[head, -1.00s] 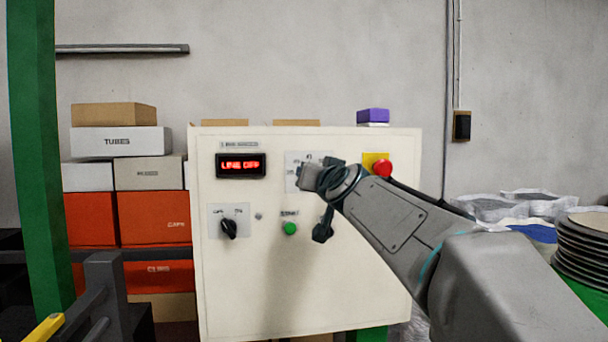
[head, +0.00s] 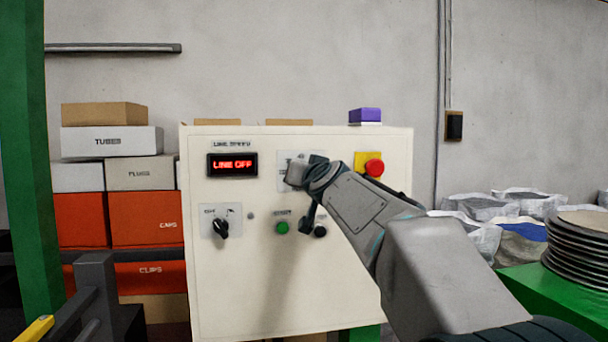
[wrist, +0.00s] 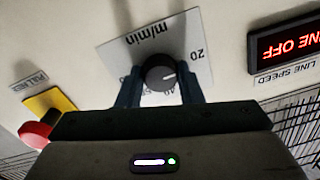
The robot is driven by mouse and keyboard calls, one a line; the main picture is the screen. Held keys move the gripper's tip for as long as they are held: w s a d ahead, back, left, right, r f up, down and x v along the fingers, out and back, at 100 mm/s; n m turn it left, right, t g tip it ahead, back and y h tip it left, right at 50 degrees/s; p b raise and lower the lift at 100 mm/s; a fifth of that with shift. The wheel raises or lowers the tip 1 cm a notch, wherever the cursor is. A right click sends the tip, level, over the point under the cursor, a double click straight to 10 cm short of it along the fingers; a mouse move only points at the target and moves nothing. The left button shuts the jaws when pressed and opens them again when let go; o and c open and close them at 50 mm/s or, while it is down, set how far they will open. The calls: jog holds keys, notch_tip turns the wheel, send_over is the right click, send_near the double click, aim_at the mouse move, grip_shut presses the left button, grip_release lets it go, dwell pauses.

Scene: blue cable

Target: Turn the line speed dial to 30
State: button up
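The line speed dial (wrist: 160,73) is a round dark knob with a light pointer mark, on a white scale plate (wrist: 172,42) marked "m/min" in the wrist view. The 20 is readable at right; other figures are partly hidden. The pointer points rightward in that view. My gripper (wrist: 160,80) has its two fingers apart, one on either side of the knob, with a narrow gap seeming to show beside it. I cannot tell about contact. In the head view my gripper (head: 293,174) is at the panel and hides the dial; the plate's upper left shows.
The display (head: 232,164) reads LINE OFF. Below it are a black selector switch (head: 221,229), a green button (head: 282,228) and a black button (head: 320,231). A red emergency button (head: 374,167) on yellow sits right of my wrist.

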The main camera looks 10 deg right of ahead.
jog(key=shift+m, duration=0.4)
jog(key=shift+f+m+b, duration=0.1)
jog(key=shift+m+b, duration=0.25)
jog(key=shift+m, duration=3.75)
jog(key=o, duration=1)
jog(key=s, duration=1.4)
jog(key=shift+d+f+b, duration=0.2)
jog(key=shift+b, duration=0.2)
